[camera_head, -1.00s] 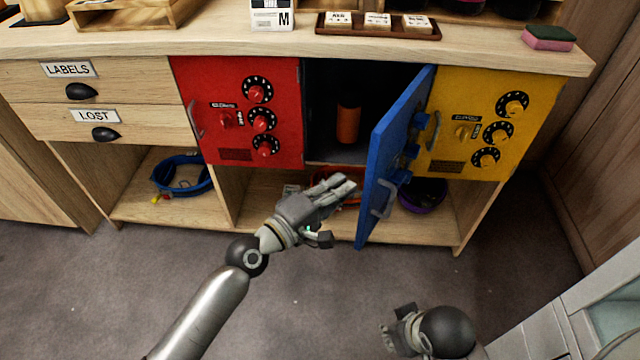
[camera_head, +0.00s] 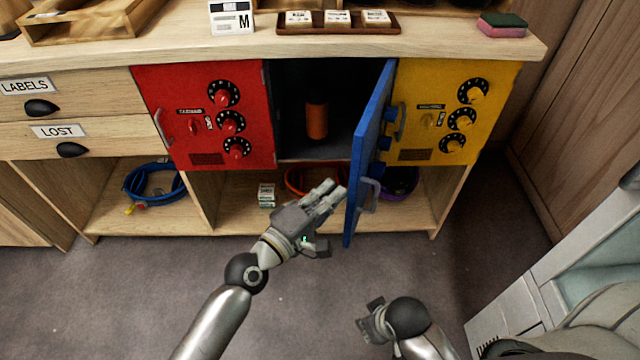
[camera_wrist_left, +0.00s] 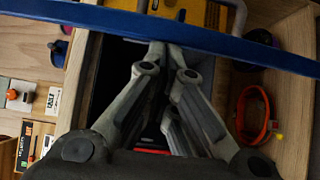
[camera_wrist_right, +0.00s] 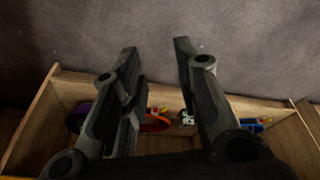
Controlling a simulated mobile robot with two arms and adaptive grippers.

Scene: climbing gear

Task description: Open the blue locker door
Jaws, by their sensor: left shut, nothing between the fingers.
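The blue locker door (camera_head: 366,150) stands swung wide open, seen nearly edge-on, between the red and yellow lockers. Its grey handle (camera_head: 369,194) faces right, low on the door. The opened compartment (camera_head: 290,90) is dark inside and holds an orange cylinder (camera_head: 317,118). My left gripper (camera_head: 330,195) is shut and empty, just left of the door's lower part, on its inner side. In the left wrist view the door (camera_wrist_left: 170,27) crosses just beyond the fingertips; I cannot tell whether they touch it. My right gripper (camera_head: 366,315) is low, over the floor; in its wrist view the fingers are apart and empty.
The red locker (camera_head: 200,115) and yellow locker (camera_head: 450,112) flank the opening. The shelf below holds a blue coil (camera_head: 150,185), an orange ring (camera_head: 298,182) and a purple item (camera_head: 400,182). A grey cabinet (camera_head: 560,270) stands at right. The floor in front is clear.

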